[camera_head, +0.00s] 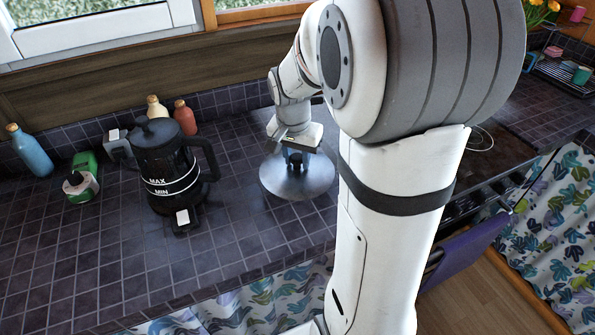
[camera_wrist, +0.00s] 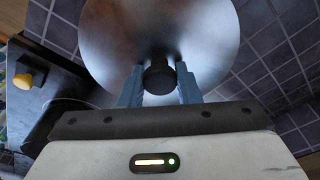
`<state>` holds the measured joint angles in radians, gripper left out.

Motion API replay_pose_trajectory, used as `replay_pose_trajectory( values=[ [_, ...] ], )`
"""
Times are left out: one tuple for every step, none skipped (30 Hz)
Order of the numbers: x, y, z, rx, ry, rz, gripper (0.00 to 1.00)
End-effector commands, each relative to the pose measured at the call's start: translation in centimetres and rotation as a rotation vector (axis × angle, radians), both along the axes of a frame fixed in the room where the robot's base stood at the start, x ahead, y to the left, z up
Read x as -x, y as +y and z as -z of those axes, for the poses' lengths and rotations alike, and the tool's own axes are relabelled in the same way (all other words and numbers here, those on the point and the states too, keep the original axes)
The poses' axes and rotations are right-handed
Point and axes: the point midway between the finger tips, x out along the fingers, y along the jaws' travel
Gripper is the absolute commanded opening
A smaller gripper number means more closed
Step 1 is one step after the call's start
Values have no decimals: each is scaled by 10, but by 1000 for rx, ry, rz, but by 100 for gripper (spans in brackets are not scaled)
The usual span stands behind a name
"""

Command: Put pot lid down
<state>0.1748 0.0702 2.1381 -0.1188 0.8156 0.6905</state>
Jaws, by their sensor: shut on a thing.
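The pot lid (camera_head: 294,183) is a round, shiny metal disc with a black knob. In the head view it is level, at the tiled counter (camera_head: 235,220), right of the black kettle. I cannot tell whether it touches the tiles or hangs just above them. My gripper (camera_head: 296,156) is above the lid, shut on its knob. In the wrist view the lid (camera_wrist: 158,40) fills the upper middle, and the two blue fingers of my gripper (camera_wrist: 160,84) stand on either side of the black knob (camera_wrist: 159,76).
A black kettle (camera_head: 165,165) stands left of the lid. Several bottles, including a blue one (camera_head: 30,150) and a red one (camera_head: 185,117), stand along the back wall. Bare tiles lie in front of the lid. A purple towel (camera_head: 465,252) hangs at the counter front.

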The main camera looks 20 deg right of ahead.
Motion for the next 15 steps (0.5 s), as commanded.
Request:
replay_pose_trajectory(
  values=[
    [0,0,5,0,0,0,2],
    [0,0,8,0,0,1,2],
    [0,0,11,1,-1,1,2],
    [0,0,14,0,0,1,2],
    [0,0,18,0,1,1,2],
    [0,0,23,0,1,0,2],
    [0,0,28,0,1,0,2],
    [0,0,33,-1,2,0,2],
    [0,0,38,0,1,0,2],
    [0,0,42,-1,2,0,2],
    [0,0,44,-1,1,0,2],
    [0,0,47,0,-2,1,2],
    [0,0,48,0,-2,1,2],
    [0,0,48,1,-2,1,2],
    [-1,0,48,0,-3,1,2]
  ],
)
